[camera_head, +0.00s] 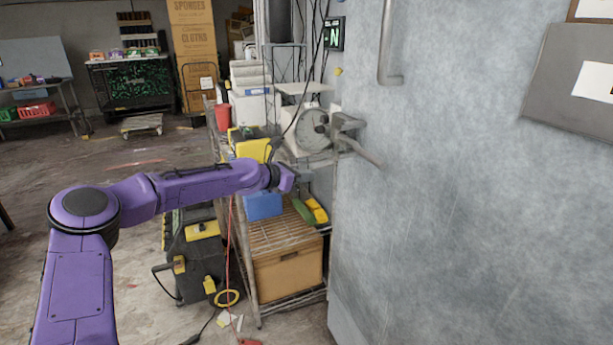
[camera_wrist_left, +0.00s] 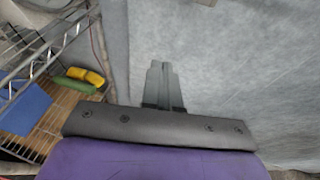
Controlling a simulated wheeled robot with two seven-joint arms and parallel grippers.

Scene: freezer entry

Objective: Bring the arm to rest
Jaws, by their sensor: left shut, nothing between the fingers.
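My left arm (camera_head: 205,184) reaches in from the left of the head view, its purple links stretched out towards the freezer wall. My left gripper (camera_head: 304,176) is at its end, small and dark against the shelf. In the left wrist view the gripper's two grey fingers (camera_wrist_left: 163,82) lie together, shut and empty, in front of the pale grey freezer panel (camera_wrist_left: 235,65). I cannot tell how far the fingertips are from the panel. My right gripper is not in view.
The large grey freezer panel (camera_head: 460,190) fills the right, with a latch lever (camera_head: 362,153) and a vertical handle (camera_head: 387,50). A wire shelf rack (camera_head: 275,237) with a box (camera_head: 288,278) stands below the gripper. A black-yellow machine (camera_head: 198,262) stands left. Open floor lies further left.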

